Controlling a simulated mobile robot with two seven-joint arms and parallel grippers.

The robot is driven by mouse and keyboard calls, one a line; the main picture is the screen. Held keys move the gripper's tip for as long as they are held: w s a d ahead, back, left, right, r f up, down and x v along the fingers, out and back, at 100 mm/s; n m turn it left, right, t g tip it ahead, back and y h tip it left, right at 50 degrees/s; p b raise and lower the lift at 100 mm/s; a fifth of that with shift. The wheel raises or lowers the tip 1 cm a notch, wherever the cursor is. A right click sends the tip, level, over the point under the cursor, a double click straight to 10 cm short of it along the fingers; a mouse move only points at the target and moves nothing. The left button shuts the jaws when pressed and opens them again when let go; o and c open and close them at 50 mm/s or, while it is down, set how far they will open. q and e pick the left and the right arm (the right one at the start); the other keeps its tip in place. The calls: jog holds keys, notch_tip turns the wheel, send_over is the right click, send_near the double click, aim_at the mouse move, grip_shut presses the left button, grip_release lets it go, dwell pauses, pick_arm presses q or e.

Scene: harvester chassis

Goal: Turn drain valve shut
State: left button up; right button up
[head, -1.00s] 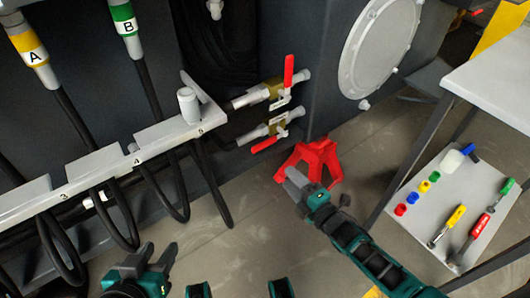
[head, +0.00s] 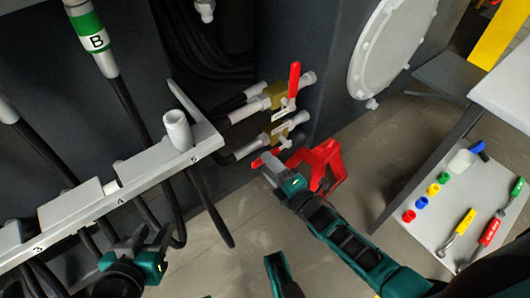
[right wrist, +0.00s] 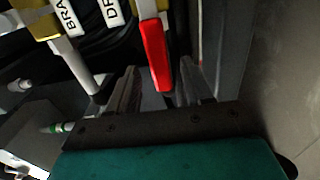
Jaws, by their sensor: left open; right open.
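Two brass valves with white labels sit on pipes at the chassis wall. The lower valve (head: 277,136) has its red handle (right wrist: 157,58) between the fingers of my right gripper (head: 266,164). In the right wrist view my right gripper (right wrist: 158,92) is open, one finger on each side of that handle, with gaps visible. A label starting "DR" (right wrist: 110,12) is beside this valve; the rest of the word is cut off. The upper valve (head: 274,94) has a red handle (head: 294,80) pointing up. My left gripper (head: 142,242) is open and empty near the numbered rail.
The numbered rail (head: 95,196) with hanging black hoses is at left. A grey shelf (head: 468,195) with tools and coloured caps is at right.

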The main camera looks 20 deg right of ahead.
jog(key=shift+w+a, duration=0.2)
jog(key=shift+w, duration=0.2)
jog(key=shift+c, duration=0.5)
grip_shut()
